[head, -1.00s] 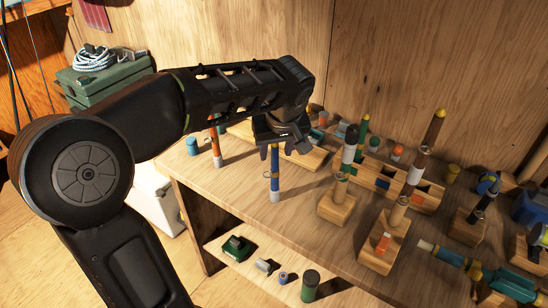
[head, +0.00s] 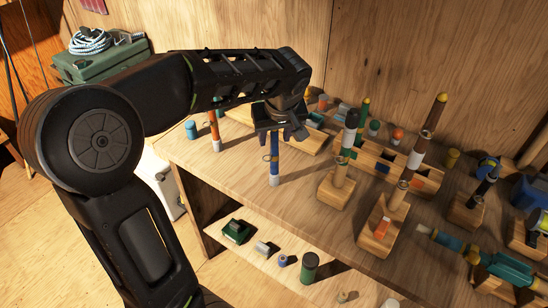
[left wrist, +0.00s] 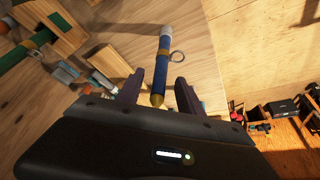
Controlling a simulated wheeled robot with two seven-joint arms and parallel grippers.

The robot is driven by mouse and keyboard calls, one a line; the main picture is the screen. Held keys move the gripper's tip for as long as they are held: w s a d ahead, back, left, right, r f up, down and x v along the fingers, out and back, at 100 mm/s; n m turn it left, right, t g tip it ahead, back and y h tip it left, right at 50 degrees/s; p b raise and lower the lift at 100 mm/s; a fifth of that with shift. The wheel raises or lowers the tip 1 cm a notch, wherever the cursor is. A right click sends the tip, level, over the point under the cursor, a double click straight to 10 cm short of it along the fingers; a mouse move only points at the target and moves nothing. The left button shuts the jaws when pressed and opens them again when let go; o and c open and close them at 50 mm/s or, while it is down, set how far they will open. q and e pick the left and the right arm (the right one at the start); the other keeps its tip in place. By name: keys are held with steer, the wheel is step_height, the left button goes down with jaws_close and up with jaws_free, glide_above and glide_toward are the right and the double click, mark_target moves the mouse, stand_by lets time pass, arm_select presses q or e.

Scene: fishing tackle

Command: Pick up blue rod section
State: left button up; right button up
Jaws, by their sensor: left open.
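The blue rod section (head: 274,163) stands upright near the front left of the wooden workbench, with a white lower end and a ring guide on its side. My left gripper (head: 274,132) is directly above it and hides its top end. In the left wrist view, the rod section (left wrist: 162,70) points its yellow tip between the two fingers of my left gripper (left wrist: 158,92). The fingers are open, with a gap visible on either side of the tip. My right gripper is not in view.
An orange rod section (head: 214,130) stands to the left, behind the arm. Wooden blocks holding rods, including one block (head: 336,190), stand to the right. A lower shelf (head: 255,262) holds small items. A green box (head: 98,62) is at the back left.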

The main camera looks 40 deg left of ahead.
mark_target(273, 145)
arm_select(q)
steer(key=shift+w+a+f+p, duration=0.1)
steer(key=shift+a+f+p, duration=0.15)
steer(key=shift+f, duration=0.2)
steer(key=p+x, duration=0.1)
steer(key=x, duration=0.3)
steer(key=shift+w+d+f, duration=0.1)
jaws_close()
stand_by(0.4)
